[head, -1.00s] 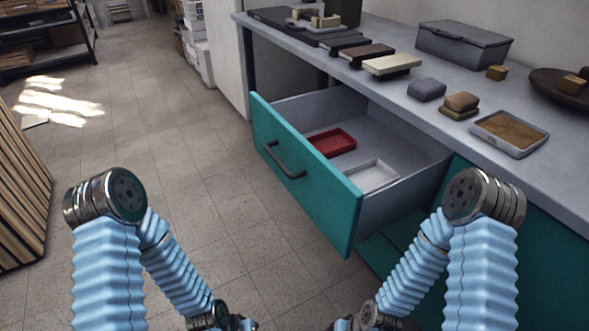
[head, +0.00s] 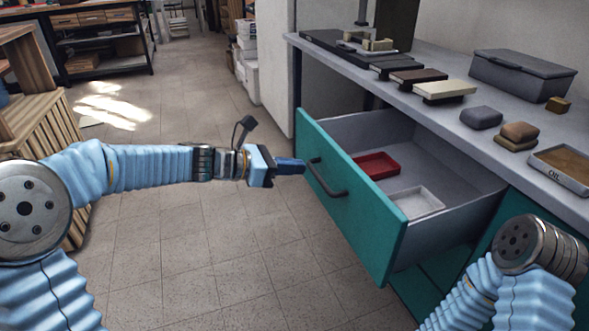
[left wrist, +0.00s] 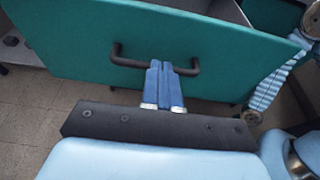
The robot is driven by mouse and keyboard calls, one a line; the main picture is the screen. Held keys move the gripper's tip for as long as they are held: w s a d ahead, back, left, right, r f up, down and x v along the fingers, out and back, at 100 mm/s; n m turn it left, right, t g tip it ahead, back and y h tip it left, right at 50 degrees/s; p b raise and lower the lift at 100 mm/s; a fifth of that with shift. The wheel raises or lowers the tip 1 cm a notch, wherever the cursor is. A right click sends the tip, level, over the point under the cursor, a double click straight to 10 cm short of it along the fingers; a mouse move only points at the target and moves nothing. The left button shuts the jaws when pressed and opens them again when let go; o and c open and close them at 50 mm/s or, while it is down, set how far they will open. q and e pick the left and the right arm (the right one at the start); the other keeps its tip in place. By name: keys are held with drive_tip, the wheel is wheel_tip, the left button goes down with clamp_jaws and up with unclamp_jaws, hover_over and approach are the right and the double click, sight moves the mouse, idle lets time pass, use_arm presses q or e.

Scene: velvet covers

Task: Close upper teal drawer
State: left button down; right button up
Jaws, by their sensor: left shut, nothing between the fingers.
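The upper teal drawer (head: 350,200) stands pulled well out from the counter. Its dark bar handle (head: 325,178) is on the front panel, and it also shows in the left wrist view (left wrist: 130,62). Inside the drawer are a red tray (head: 376,166) and a white tray (head: 415,202). My left gripper (head: 301,165) is shut and empty, its blue fingers pointing at the drawer front near the handle. In the left wrist view the shut fingertips (left wrist: 161,66) overlap the middle of the handle bar; I cannot tell whether they touch. My right gripper is out of view; only that arm shows.
The grey countertop (head: 440,118) above the drawer holds dark sample blocks, a grey lidded box (head: 522,74), cushions (head: 482,117) and a tray (head: 565,165). Wooden slatted crates (head: 45,115) stand at the left. The tiled floor before the drawer is clear.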

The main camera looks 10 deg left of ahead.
sight(333, 169)
use_arm(q)
drive_tip(key=x, duration=0.7)
drive_tip(key=shift+d+f, duration=0.1)
drive_tip(key=shift+f, duration=0.1)
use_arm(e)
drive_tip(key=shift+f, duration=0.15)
